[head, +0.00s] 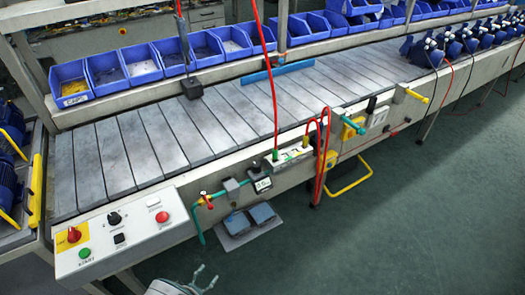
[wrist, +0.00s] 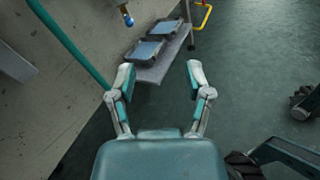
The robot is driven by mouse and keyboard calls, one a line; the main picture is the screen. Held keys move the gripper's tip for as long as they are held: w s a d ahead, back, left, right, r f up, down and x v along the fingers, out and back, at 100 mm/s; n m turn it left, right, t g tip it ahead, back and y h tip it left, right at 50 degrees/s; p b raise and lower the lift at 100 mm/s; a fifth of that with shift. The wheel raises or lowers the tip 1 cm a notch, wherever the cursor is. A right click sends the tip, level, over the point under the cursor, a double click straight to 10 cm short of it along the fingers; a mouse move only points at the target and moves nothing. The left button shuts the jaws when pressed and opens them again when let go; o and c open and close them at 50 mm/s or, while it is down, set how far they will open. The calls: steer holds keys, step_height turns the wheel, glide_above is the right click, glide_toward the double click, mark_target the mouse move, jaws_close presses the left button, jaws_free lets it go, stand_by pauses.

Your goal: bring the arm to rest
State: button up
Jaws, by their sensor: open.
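My gripper (head: 201,279) shows at the bottom of the head view, low in front of the pump line and apart from it. In the wrist view my gripper (wrist: 160,75) has its two fingers spread wide. Nothing is between the fingers. Below it is the dark green floor (wrist: 245,60). A foot pedal unit with two blue-grey pedals (wrist: 147,50) lies on the floor beyond the fingertips. The same pedals (head: 262,213) show under the bench edge in the head view.
The slatted conveyor bench (head: 185,130) runs across the head view, with a control panel (head: 125,228) at its near left corner. A green hose (head: 197,225) and red cables (head: 322,150) hang off its front. Blue bins (head: 140,63) line the shelf. Floor at right (head: 420,220) is clear.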

steer(key=w+d+r+m+g+h, duration=0.1)
steer(key=w+d+r+m+g, duration=0.25)
steer(key=r, duration=0.45)
steer(key=w+d+r+m+g, duration=0.3)
steer(key=d+r+m+g, duration=0.1)
steer(key=r, duration=0.5)
steer(key=w+d+r+m+g+h, duration=0.1)
steer(key=w+d+r+m+g, duration=0.25)
steer(key=r, duration=0.45)
steer(key=s+d+r+m+g+y, duration=0.35)
steer(key=d+r+m, duration=0.25)
steer(key=d+r, duration=0.6)
steer(key=s+d+r+m+t+y, duration=0.2)
steer(key=s+d+r+m+y, duration=0.2)
steer(key=s, duration=0.4)
steer(key=s+d+r+m+t+y, duration=0.3)
steer(key=s+d+r+m, duration=0.3)
steer(key=s+d+r, duration=0.1)
step_height(320, 180, up, 2)
steer(key=shift+s+r+y, duration=0.2)
steer(key=shift+s+y, duration=0.15)
steer(key=shift+s, duration=0.45)
